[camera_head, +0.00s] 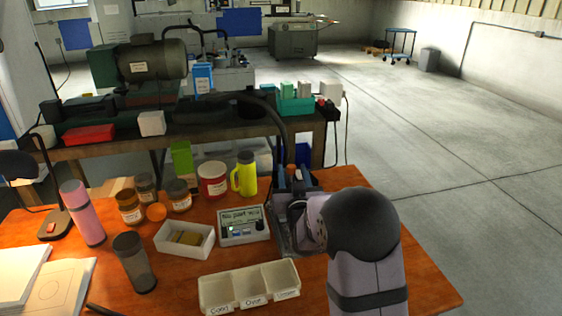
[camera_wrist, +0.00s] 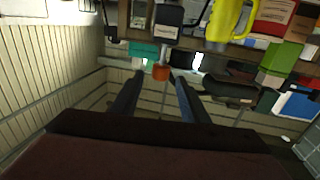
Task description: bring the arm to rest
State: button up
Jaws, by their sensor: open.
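My arm reaches over the right part of the orange-brown table (camera_head: 420,275), and my gripper (camera_head: 290,175) points toward the back bench. In the wrist view its two dark fingers stand apart, open, with nothing held between them. A small orange thing shows beyond the fingertips there; I cannot tell which object it is. The wrist picture looks upside down. My wrist and arm hide part of the table at the right.
A gauge with a display (camera_head: 243,236) stands left of my gripper. A loaded bench (camera_head: 90,150) stands behind.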

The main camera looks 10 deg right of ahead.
jog(key=shift+s+a+g+p, duration=0.25)
jog(key=shift+g+p, duration=0.05)
jog(key=shift+p, duration=0.15)
jog(key=s+a+f+n+g+y+p, duration=0.1)
jog(key=s+a+g+p, duration=0.2)
jog(key=s, duration=1.6)
jog(key=s+a+f+g+y+p, duration=0.1)
jog(key=s+g+p, duration=0.9)
jog(key=s, duration=1)
jog(key=a+f+g, duration=0.1)
jog(key=a+g, duration=0.1)
jog(key=g, duration=0.2)
jog(key=shift+n+y, duration=0.4)
